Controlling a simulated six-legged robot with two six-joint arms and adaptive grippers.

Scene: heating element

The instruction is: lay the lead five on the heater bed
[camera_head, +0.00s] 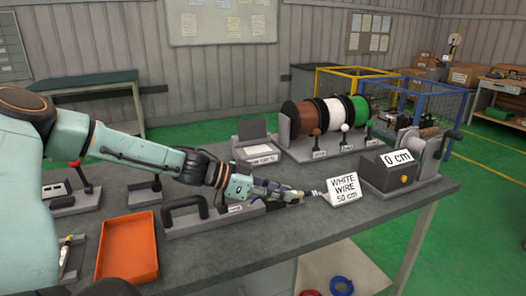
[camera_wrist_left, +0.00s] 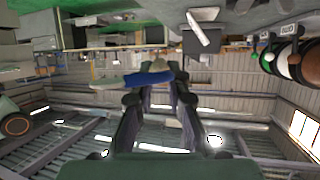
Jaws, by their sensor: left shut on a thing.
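My left gripper (camera_head: 300,195) reaches over the middle of the workbench, just left of the white sign reading "WHITE WIRE 50 cm" (camera_head: 343,190). It is shut on a small blue-and-pale piece (camera_wrist_left: 148,79), probably the lead, which lies crosswise at the fingertips in the left wrist view. In the head view only a small pale-blue tip (camera_head: 316,193) shows beyond the fingers. No number can be read on it. I cannot tell which bench fixture is the heater bed. A long grey fixture with a black handle (camera_head: 186,222) lies under my left forearm. My right gripper is not in view.
An orange tray (camera_head: 103,262) stands at the front left. A box marked "0 cm" (camera_head: 385,178) with a crank is at the right. Brown, white and green spools (camera_head: 336,113) stand at the back. The bench front (camera_head: 240,255) is clear.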

